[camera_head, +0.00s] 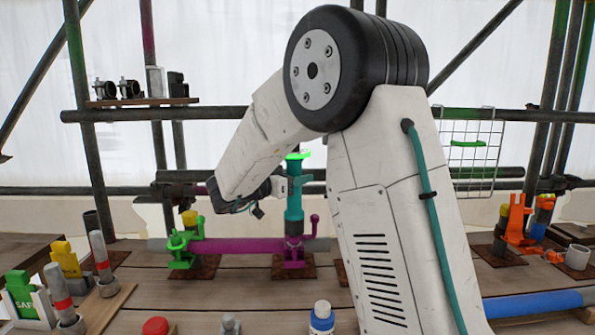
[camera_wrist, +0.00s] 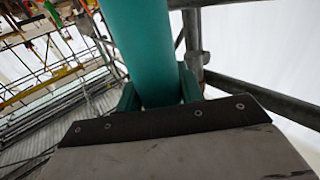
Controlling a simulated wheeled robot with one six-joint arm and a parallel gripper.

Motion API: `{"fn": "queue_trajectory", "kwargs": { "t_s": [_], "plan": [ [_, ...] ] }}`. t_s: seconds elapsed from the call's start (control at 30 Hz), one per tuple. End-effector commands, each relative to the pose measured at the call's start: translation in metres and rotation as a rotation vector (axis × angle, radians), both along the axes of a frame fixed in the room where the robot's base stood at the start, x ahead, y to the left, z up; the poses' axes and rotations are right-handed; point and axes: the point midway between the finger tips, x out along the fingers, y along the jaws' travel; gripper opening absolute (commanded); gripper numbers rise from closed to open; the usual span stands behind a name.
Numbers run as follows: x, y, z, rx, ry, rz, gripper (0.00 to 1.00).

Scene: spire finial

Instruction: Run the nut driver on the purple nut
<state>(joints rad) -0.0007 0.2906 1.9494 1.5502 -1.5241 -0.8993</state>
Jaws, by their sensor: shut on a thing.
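My gripper (camera_head: 282,187) reaches in from the left and is shut on the upright teal nut driver (camera_head: 294,208), which has a bright green top (camera_head: 297,156). In the wrist view the teal shaft (camera_wrist: 142,45) runs up between the two fingers of my gripper (camera_wrist: 157,90). The driver's lower end stands over the purple clamp (camera_head: 294,255) on the purple tube (camera_head: 240,245). The purple nut is not clearly visible under the driver. I cannot tell whether the driver is seated on it.
A green clamp (camera_head: 182,246) stands to the left on the same tube. An orange clamp (camera_head: 516,220) stands at the right. Grey-handled tools with red bands (camera_head: 60,290) stand at the left front. A blue-and-white bottle (camera_head: 321,319) is at the front edge. Scaffold poles cross behind.

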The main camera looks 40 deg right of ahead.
Motion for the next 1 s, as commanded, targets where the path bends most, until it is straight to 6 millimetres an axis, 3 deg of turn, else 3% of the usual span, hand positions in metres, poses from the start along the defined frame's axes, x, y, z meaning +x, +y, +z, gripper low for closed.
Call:
{"fn": "queue_trajectory", "kwargs": {
  "t_s": [0.5,1.0],
  "plan": [
    [0.000,0.000,-0.030,-0.002,-0.001,0.000,0.04],
    [0.000,0.000,-0.034,-0.002,-0.002,0.000,0.04]
  ]
}}
